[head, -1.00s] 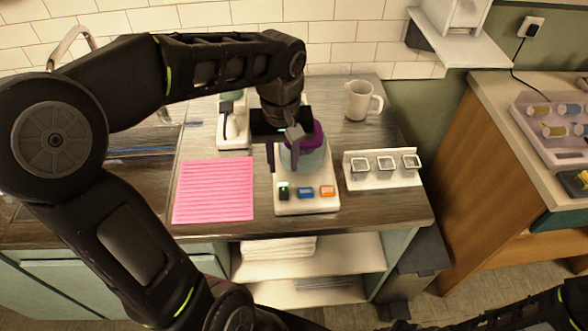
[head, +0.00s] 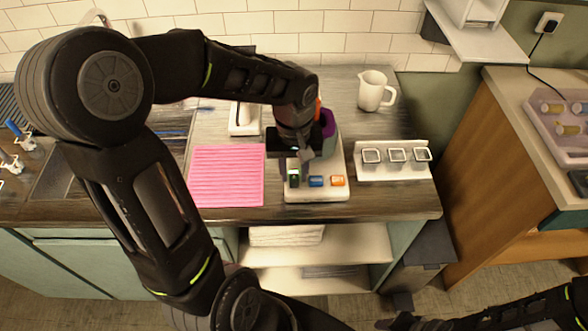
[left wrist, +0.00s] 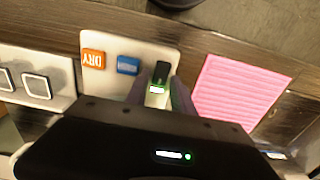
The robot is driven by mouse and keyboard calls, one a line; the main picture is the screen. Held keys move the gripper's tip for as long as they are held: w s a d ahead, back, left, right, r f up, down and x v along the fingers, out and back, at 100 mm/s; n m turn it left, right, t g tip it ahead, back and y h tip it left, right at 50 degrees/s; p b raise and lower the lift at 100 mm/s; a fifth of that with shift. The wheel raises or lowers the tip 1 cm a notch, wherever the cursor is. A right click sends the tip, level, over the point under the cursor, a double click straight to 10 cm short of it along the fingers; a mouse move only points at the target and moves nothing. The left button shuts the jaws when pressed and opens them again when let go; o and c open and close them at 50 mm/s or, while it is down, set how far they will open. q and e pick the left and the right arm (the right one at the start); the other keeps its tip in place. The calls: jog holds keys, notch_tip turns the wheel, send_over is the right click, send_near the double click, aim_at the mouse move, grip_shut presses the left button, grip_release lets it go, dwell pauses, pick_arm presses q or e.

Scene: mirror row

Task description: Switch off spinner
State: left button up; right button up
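The spinner has a white base (head: 332,190) with a black rocker switch (head: 293,179) showing a green light, a blue button (head: 316,181) and an orange button (head: 337,181). In the left wrist view the orange button (left wrist: 93,59) reads DRY, and the rocker (left wrist: 160,75) has its lit green end toward my gripper. The spinner's purple part (head: 328,123) is partly hidden behind my gripper. My left gripper (head: 294,170) points down just behind the rocker, its fingers slightly apart and empty. I cannot tell whether they touch the rocker. My right gripper (head: 399,320) is low at the right, its fingers unclear.
A pink ribbed mat (head: 227,175) lies left of the spinner. A white rack with square frames (head: 395,174) stands to the right, with a cream pitcher (head: 373,91) behind it. A white device (head: 243,122) stands behind the mat. Shelves with folded towels (head: 286,235) are below.

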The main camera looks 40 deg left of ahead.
pick_arm(q)
jog(key=shift+c, duration=0.2)
grip_shut()
dwell(0.3)
